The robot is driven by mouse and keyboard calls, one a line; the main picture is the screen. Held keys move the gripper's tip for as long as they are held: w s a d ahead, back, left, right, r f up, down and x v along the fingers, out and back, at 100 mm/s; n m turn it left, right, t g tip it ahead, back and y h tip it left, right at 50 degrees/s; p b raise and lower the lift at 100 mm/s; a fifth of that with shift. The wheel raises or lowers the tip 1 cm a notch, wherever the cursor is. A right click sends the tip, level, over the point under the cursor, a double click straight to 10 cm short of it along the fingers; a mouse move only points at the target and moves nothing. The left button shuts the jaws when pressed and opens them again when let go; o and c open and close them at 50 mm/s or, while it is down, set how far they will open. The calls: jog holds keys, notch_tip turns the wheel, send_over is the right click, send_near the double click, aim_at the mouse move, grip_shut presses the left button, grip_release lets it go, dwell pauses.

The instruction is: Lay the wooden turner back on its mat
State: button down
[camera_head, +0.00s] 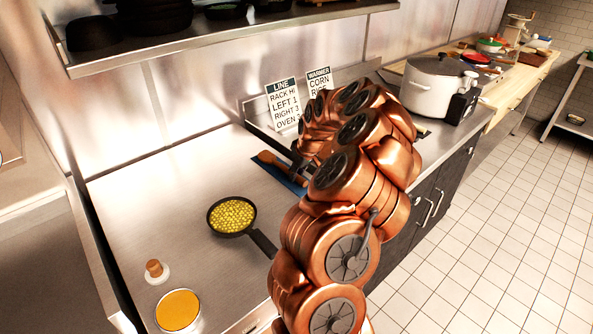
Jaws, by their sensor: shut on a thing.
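The wooden turner (268,158) shows as a brown wooden piece near the back of the steel counter. Its right part runs behind my arm. The dark blue mat (286,183) lies on the counter just under and in front of it, partly covered by my arm. My gripper (299,163) is at the right end of the visible wood, small and mostly hidden by my copper arm links. It is shut on the turner. I cannot tell whether the turner touches the mat or is held just above it.
A black pan (231,215) of yellow corn stands front-left of the mat, its handle pointing toward my arm. A yellow-filled round container (178,309) and a wooden-knobbed white item (155,271) stand nearer. Two signs (283,104) stand behind. A white cooker (436,88) is right. A shelf (220,40) overhangs the back.

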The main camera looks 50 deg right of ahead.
jog(key=shift+f, duration=0.2)
jog(key=c, duration=1)
grip_release()
jog(key=shift+r, duration=0.1)
